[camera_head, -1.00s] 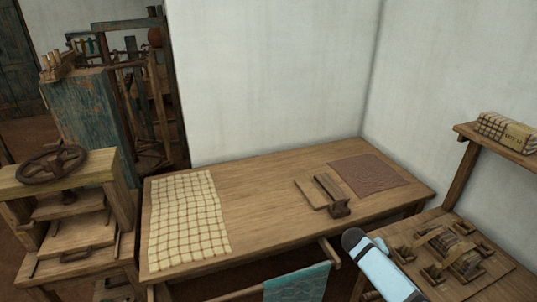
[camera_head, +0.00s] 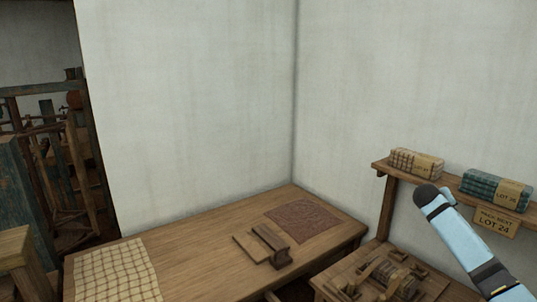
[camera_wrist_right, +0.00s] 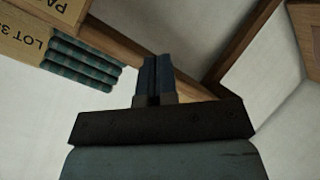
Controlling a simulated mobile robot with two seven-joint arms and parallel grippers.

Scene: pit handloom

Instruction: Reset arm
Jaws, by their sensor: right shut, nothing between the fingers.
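My right gripper (camera_wrist_right: 154,80) shows in the right wrist view, with its two dark blue fingers together and nothing between them. It is in the air near a wooden shelf, with pale wall behind. My right arm, light blue with a dark rounded end, is raised at the right of the head view, in front of the shelf. Its gripper cannot be made out there. My left gripper is not in view.
The shelf (camera_head: 440,184) holds a checked cloth bundle (camera_head: 416,163) and a teal bundle (camera_head: 496,189); a LOT 24 sign (camera_head: 495,221) hangs below. A wooden table (camera_head: 200,254) carries checked cloth (camera_head: 112,274), a brown mat (camera_head: 303,220) and a wooden block tool (camera_head: 270,244).

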